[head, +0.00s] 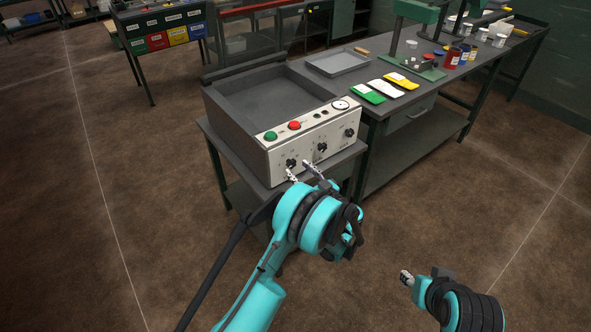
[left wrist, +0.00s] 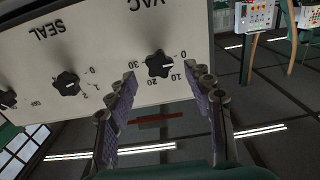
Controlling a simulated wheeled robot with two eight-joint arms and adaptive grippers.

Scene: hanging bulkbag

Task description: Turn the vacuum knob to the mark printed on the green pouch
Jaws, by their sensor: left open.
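The vacuum knob (head: 291,163) is the leftmost black knob on the pale front panel of the grey sealing machine (head: 232,122). In the left wrist view the vacuum knob (left wrist: 158,64) appears upside down under "VAC", with a scale from 0 to 30. Its white line lies roughly level; its exact reading is unclear. My left gripper (head: 302,171) is open in front of it, and the fingers (left wrist: 167,84) stand apart on either side just short of the knob. The green pouch (head: 368,94) lies on the bench; its print is unreadable. My right gripper (head: 405,278) hangs over the floor, its jaws unclear.
The seal knob (head: 322,147) sits right of the vacuum knob, and another knob (head: 350,133) is farther right. Green (head: 271,136) and red (head: 295,125) buttons and a gauge (head: 341,104) are above. White and yellow pouches lie beside the green one. The floor in front is clear.

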